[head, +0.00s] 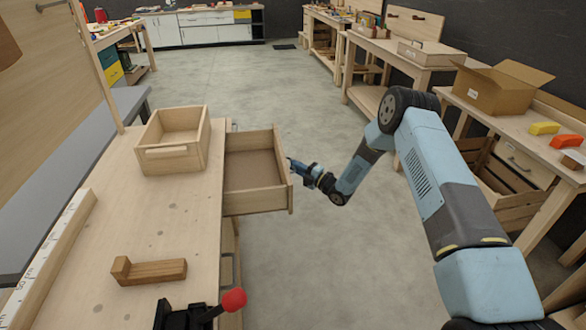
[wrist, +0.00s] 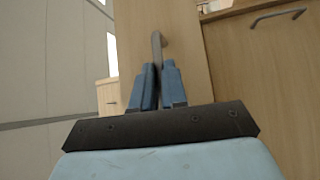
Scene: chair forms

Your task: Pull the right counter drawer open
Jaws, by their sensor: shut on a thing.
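The wooden counter drawer (head: 252,172) stands pulled out from the right side of the counter in the head view, and its inside looks empty. Its front panel (head: 283,168) faces right, toward my arm. My gripper (head: 293,164) is at the outer side of this panel. In the wrist view, the gripper's two blue fingers (wrist: 158,72) are shut on the grey bar handle (wrist: 157,46). The panel (wrist: 190,50) stands just beyond them. In the head view the handle is hidden by the fingers.
The counter top (head: 160,220) carries an open wooden box (head: 176,152), a brown wooden block (head: 150,270) and a black device with a red knob (head: 233,299). Another handle (wrist: 278,17) shows on a wooden panel in the wrist view. Open floor (head: 300,240) lies right of the drawer.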

